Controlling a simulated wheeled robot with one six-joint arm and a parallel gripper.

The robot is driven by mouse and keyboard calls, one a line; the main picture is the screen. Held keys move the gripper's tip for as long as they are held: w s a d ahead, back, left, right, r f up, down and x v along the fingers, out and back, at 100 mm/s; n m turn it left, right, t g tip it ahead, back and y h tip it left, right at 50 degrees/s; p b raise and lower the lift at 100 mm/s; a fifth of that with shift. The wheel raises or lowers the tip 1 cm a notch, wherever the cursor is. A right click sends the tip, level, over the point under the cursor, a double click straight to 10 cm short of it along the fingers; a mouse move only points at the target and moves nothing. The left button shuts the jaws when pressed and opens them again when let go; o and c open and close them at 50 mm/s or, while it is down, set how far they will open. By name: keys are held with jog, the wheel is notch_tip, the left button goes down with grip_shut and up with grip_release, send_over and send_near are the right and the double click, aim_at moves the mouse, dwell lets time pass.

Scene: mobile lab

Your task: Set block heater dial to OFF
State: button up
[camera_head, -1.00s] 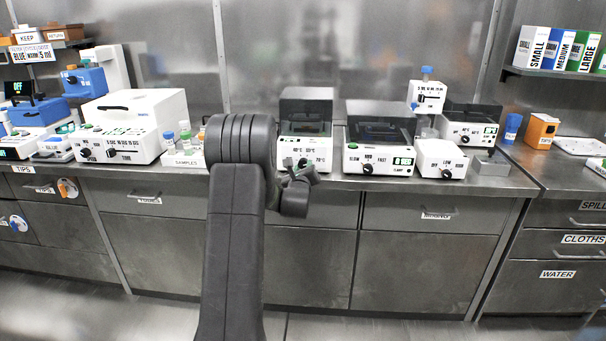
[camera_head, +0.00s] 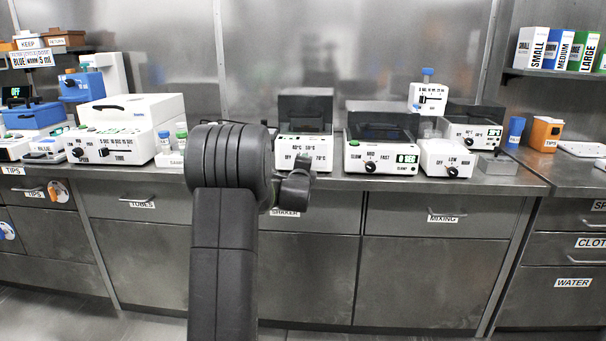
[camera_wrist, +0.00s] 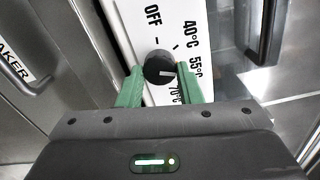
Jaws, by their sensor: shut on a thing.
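The block heater (camera_head: 304,140) is a white box with a dark clear lid, on the counter at the middle of the head view. Its panel (camera_wrist: 186,15) shows OFF, 40°C, 55°C and 70°C in the wrist view. The round black dial (camera_wrist: 158,67) has a white mark pointing right, roughly toward 55°C and away from OFF. My gripper (camera_wrist: 161,73) is shut on the dial, with a green finger on either side of it. In the head view my wrist (camera_head: 294,188) is at the heater's front and hides the fingers and dial.
A white shaker-like device (camera_head: 381,150) with a SLOW–FAST dial stands close on the right. A white box (camera_head: 446,157) with a LOW dial is farther right. Capped bottles (camera_head: 167,142) and a larger white device (camera_head: 118,125) stand left. Drawers (camera_head: 415,214) lie below the counter edge.

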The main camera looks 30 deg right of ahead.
jog(key=n, duration=1)
jog(key=n+b, duration=0.1)
jog(key=n, duration=0.9)
jog(key=shift+w+a+r+n, duration=0.1)
jog(key=shift+a+n, duration=0.05)
jog(key=shift+n, duration=0.25)
jog(key=o, duration=1)
jog(key=p+v, duration=0.1)
jog(key=v, duration=1.2)
jog(key=shift+s+a, duration=0.15)
jog(key=shift+s, duration=0.25)
